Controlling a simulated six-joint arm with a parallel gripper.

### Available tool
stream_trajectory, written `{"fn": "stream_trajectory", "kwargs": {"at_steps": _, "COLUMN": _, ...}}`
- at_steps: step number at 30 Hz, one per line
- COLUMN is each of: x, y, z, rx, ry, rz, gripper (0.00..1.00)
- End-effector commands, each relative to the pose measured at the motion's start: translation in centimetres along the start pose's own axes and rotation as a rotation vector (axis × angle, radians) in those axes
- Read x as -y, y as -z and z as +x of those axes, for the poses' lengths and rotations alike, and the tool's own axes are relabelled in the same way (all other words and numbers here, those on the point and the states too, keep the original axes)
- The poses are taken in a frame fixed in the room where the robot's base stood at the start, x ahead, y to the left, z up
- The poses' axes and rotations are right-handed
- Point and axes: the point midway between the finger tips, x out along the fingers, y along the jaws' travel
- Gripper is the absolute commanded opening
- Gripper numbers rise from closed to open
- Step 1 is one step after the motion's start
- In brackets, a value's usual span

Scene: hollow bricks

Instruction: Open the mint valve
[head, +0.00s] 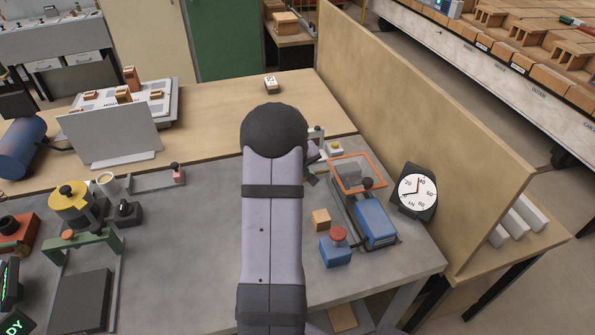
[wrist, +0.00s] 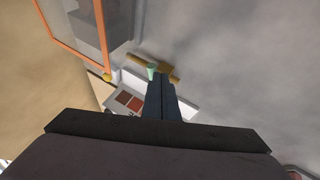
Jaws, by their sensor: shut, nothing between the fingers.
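The mint valve (wrist: 151,71) shows in the wrist view as a small mint-green piece on a short brass-coloured pipe (wrist: 138,60). My gripper (wrist: 159,78) is shut and empty, with its fingertips right at the valve. The fingers overlap part of the valve and pipe, and I cannot tell whether they touch. Which way the valve's handle is turned is not clear. In the head view my arm covers this spot, and I cannot make out the valve there.
An orange-framed guard (head: 358,172) stands close to the right of my arm; it also shows in the wrist view (wrist: 103,48). A blue box (head: 375,222), a red-button box (head: 336,248), a wooden block (head: 321,220) and a dial gauge (head: 414,188) are nearby. A board wall (head: 420,110) bounds the right.

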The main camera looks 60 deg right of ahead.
Motion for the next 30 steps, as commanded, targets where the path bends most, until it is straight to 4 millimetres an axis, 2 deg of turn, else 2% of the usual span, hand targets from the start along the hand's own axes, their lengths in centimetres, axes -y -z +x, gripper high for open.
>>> {"fn": "stream_trajectory", "kwargs": {"at_steps": 16, "x": -2.3, "y": -0.9, "z": 0.8, "rx": 0.002, "ry": -0.001, "rz": 0.003, "gripper": 0.0}}
{"fn": "stream_trajectory", "kwargs": {"at_steps": 30, "x": -4.1, "y": -0.7, "z": 1.6, "rx": 0.005, "ry": 0.001, "rz": 0.003, "gripper": 0.0}}
